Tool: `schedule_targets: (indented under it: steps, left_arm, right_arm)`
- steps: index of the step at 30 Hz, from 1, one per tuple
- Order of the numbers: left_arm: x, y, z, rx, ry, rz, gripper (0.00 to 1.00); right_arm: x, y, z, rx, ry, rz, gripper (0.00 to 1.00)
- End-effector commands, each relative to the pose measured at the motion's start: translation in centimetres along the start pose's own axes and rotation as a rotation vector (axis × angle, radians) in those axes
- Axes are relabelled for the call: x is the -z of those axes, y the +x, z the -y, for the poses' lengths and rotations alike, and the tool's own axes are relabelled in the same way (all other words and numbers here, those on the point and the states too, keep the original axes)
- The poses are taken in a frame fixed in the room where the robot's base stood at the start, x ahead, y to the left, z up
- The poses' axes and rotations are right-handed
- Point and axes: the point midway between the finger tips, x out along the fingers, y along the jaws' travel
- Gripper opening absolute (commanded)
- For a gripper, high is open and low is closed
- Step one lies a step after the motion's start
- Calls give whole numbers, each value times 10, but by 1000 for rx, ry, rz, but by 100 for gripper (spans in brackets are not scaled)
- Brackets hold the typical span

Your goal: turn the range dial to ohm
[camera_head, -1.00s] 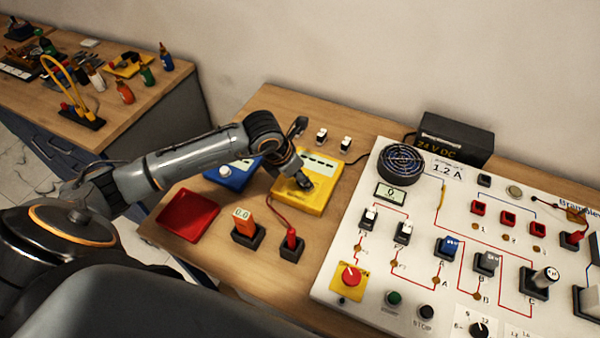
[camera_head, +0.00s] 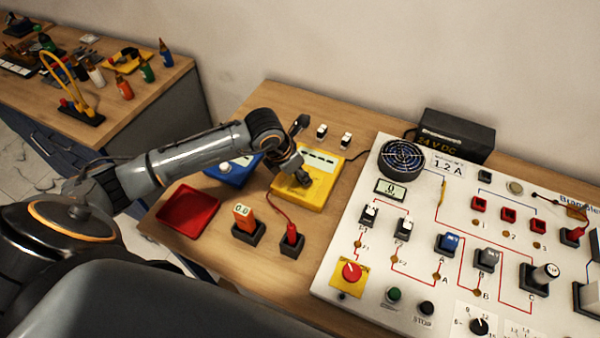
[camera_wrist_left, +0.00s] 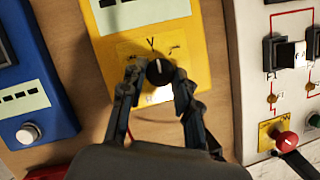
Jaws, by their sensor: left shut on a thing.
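The yellow meter (camera_head: 318,192) lies on the wooden bench, left of the white panel. Its black range dial (camera_wrist_left: 159,73) shows in the left wrist view, with a white pointer mark towards the V at the top. Other labels around the dial are partly hidden by my fingers. My left gripper (camera_wrist_left: 157,80) is shut on the dial, one finger on each side; it also shows in the head view (camera_head: 302,181), where it covers the dial. My right gripper is in neither view.
A blue device (camera_head: 232,170) sits left of the meter. The white panel (camera_head: 395,270) with switches and a red knob (camera_head: 351,272) lies to the right.

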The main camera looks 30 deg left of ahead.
Motion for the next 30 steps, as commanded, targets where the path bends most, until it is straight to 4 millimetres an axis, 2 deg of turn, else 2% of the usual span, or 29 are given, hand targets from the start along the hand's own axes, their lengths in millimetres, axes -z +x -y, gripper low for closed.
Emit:
schedule_targets:
  steps: [8, 18, 30]
  left_arm:
    - [1, 5, -3, 56, 146, 3, 0]
    - [0, 6, -6, 172, 426, 5, 0]
    - [-3, 4, -7, 283, 690, 5, 0]
  right_arm:
    - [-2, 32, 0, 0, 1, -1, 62]
    - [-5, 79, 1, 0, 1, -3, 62]
    - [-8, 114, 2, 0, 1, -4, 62]
